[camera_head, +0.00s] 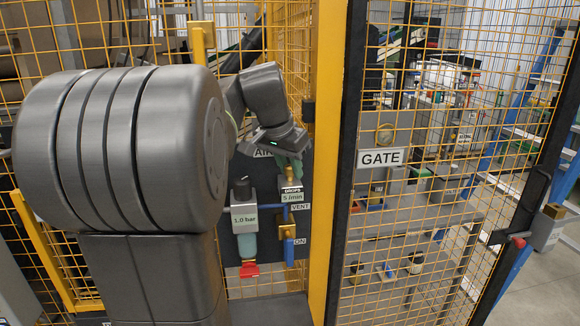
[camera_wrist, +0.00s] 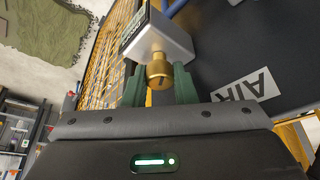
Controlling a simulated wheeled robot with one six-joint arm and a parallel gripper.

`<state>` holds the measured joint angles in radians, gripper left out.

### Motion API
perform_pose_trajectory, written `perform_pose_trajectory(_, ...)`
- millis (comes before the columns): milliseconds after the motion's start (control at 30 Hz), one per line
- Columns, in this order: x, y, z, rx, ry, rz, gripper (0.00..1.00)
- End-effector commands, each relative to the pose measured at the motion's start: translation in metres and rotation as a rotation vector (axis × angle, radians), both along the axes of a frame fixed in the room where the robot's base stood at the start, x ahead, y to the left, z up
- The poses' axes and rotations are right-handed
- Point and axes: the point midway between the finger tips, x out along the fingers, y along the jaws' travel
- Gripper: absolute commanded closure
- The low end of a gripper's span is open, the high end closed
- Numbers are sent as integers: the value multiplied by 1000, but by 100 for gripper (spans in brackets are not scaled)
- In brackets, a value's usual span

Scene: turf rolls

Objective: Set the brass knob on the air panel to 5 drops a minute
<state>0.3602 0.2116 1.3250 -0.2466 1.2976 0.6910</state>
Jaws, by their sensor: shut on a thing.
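In the head view my gripper (camera_head: 290,167) is just above the drops display and hides the knob.
Beside the display a gauge reads 1.0 bar (camera_head: 244,218), above a clear bowl and a red handle (camera_head: 249,270). The yellow post (camera_head: 325,150) and mesh gate (camera_head: 450,160) stand close on the right.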

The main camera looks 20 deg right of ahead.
Motion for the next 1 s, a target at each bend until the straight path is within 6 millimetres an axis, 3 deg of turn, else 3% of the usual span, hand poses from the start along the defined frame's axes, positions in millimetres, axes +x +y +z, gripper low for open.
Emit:
perform_pose_trajectory(33,0,0,2,-2,-4,1,70)
perform_pose_trajectory(100,0,0,2,-2,-2,0,56)
perform_pose_trajectory(133,0,0,1,-2,-3,1,54)
perform_pose_trajectory(767,1,1,0,1,-2,11,54)
perform_pose_trajectory(1000,1,0,-1,2,-4,120,54)
